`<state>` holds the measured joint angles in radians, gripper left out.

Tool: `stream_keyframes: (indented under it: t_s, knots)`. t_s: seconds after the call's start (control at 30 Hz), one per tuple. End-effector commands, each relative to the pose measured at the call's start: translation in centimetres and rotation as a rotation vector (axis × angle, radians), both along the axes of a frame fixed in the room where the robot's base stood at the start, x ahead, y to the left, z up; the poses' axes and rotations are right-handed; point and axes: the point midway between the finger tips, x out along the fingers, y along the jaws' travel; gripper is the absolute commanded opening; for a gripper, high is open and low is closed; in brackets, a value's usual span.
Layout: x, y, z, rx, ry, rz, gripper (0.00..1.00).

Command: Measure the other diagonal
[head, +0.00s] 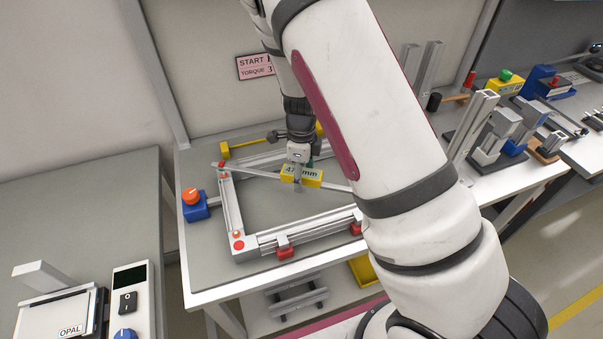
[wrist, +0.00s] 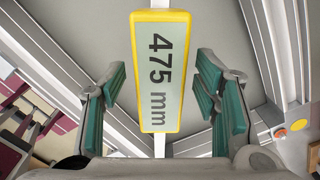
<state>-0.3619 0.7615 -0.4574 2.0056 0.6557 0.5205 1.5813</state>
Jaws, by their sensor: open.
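The measuring bar (head: 262,173) lies diagonally over the aluminium frame (head: 231,208). Its left end is at the frame's upper left corner; its right end is hidden behind my arm. Its yellow-edged display (head: 315,181) reads 475 mm in the wrist view (wrist: 160,75). My gripper (head: 299,166) is over the display, pointing down. In the wrist view my gripper (wrist: 160,88) is open, with one green-padded finger on each side of the display and gaps between. I cannot tell how far above it the fingertips are. The lower left corner has a red dot (head: 238,245).
Red clamps (head: 285,247) sit along the frame's front rail. A blue block with an orange knob (head: 194,204) is left of the frame. A yellow-ended tool (head: 225,150) lies behind. Metal fixtures (head: 490,135) crowd the right. Bare table shows inside the frame.

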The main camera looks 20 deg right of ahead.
Motion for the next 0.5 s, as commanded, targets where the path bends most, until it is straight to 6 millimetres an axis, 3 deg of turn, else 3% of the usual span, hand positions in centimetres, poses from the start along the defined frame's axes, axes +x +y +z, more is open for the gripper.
stream_keyframes:
  t_s: [0.17,0.5]
  knots:
    - [0.1,0.1,1.7,0.001,-0.004,0.002,0.56]
    - [0.1,0.1,8.5,0.001,-0.006,0.002,0.56]
